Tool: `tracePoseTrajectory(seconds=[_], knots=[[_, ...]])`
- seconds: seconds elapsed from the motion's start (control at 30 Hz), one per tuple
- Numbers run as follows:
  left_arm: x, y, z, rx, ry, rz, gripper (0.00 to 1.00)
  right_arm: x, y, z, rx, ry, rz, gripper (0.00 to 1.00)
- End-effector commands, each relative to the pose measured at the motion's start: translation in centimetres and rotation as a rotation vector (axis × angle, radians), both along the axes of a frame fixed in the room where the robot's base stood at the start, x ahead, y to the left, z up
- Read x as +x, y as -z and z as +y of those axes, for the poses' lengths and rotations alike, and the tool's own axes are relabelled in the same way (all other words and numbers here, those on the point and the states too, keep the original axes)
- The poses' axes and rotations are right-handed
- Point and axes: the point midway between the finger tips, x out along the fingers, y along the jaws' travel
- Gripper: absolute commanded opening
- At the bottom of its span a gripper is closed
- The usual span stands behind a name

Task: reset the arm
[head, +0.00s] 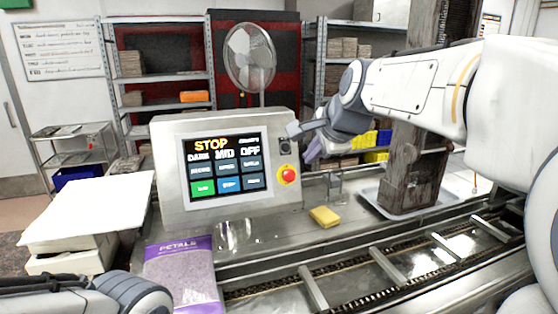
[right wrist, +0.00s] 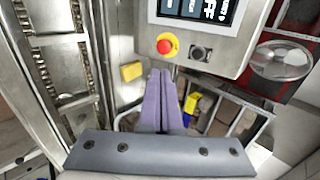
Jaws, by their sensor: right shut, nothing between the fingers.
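My right arm (head: 415,85) reaches in from the right in the head view. Its gripper (head: 312,153) hangs just right of the control panel, near the panel's right edge. In the right wrist view the two purple fingers of the right gripper (right wrist: 159,75) lie together, shut and empty. They point toward the panel housing and appear apart from it. Part of my left arm (head: 95,292) shows at the lower left of the head view, but its gripper is out of view.
The control panel (head: 270,212) has a lit screen (head: 224,165) and a red button (head: 288,175). A yellow sponge (head: 325,216) lies on the metal ledge. A chain conveyor (head: 345,290) runs along the front. A purple petals bag (head: 183,272) and white sheets (head: 90,205) are at left.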

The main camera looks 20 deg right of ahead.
Motion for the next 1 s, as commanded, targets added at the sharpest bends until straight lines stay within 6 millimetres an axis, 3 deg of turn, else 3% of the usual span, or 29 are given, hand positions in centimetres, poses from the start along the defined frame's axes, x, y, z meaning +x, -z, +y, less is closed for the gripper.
tracePoseTrajectory(seconds=[0.27,0.37,0.47,0.57,0.73,0.83,1.0], knots=[[0.0,0.0,0.0,0.0,0.0,0.0,0.5,-0.1,0.1,0.0,-0.002,-0.005,0.003,0.0],[0.0,0.3,0.0,0.0,0.0,0.0,0.5,-0.5,1.5,1.5,-0.032,-0.068,0.028,0.0],[0.0,0.8,0.0,0.0,0.0,0.0,0.5,-2.0,4.6,5.0,-0.111,-0.236,0.088,0.0],[0.0,1.5,0.0,0.0,0.001,0.0,0.5,-5.1,9.2,9.6,-0.236,-0.505,0.165,0.0],[0.0,2.6,0.0,0.0,0.001,0.0,0.5,-13.3,17.4,16.1,-0.476,-1.059,0.273,0.0],[0.0,3.3,0.0,0.0,0.002,0.0,0.5,-18.6,21.4,17.9,-0.608,-1.387,0.309,0.0],[0.0,3.9,0.0,0.0,0.002,0.0,0.5,-25.6,26.0,18.2,-0.766,-1.826,0.331,0.0]])
